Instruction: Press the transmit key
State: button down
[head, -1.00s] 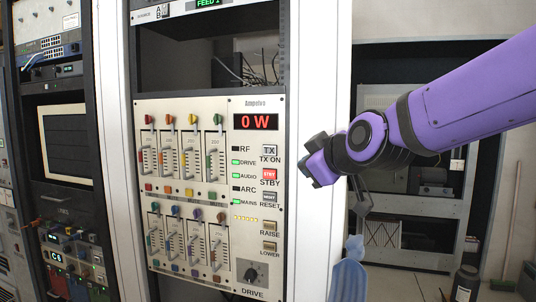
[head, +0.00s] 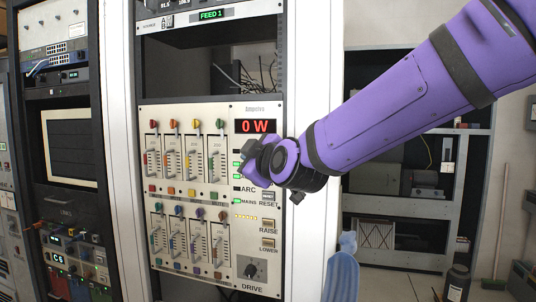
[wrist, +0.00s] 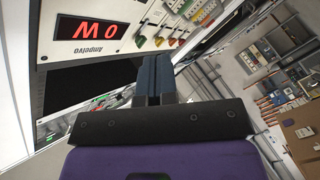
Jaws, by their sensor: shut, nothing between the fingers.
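The transmit key is hidden in the head view behind my gripper and wrist, and the wrist view does not show it. It belongs to the pale Ampelvo transmitter panel (head: 200,195), whose red display (head: 255,126) reads 0 W. My gripper (head: 248,160) is in front of the panel's right column, just below the display. In the wrist view, the two fingers of my gripper (wrist: 153,75) are together and empty. The display also shows upside down there (wrist: 88,32). I cannot tell whether the fingertips touch the panel.
RESET (head: 268,197), RAISE (head: 268,225) and LOWER (head: 268,243) keys sit below my gripper, with a DRIVE knob (head: 251,270) under them. Coloured sliders and knobs fill the panel's left. An open rack bay with loose cables (head: 235,78) lies above. A white rack side (head: 312,85) stands right.

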jog(key=w+d, duration=0.3)
jog(key=w, duration=0.5)
jog(key=shift+w, duration=0.15)
dwell(2.0)
jog(key=shift+w+d, duration=0.15)
jog(key=shift+w, duration=0.15)
jog(key=shift+w+d, duration=0.1)
jog(key=shift+w, duration=0.2)
dwell(0.8)
dwell(0.3)
jog(key=shift+s+a, duration=0.25)
jog(key=shift+s, duration=0.45)
jog(key=s, duration=0.1)
jog(key=s+a, duration=0.1)
jog(key=s, duration=0.2)
jog(key=shift+s+a, duration=0.35)
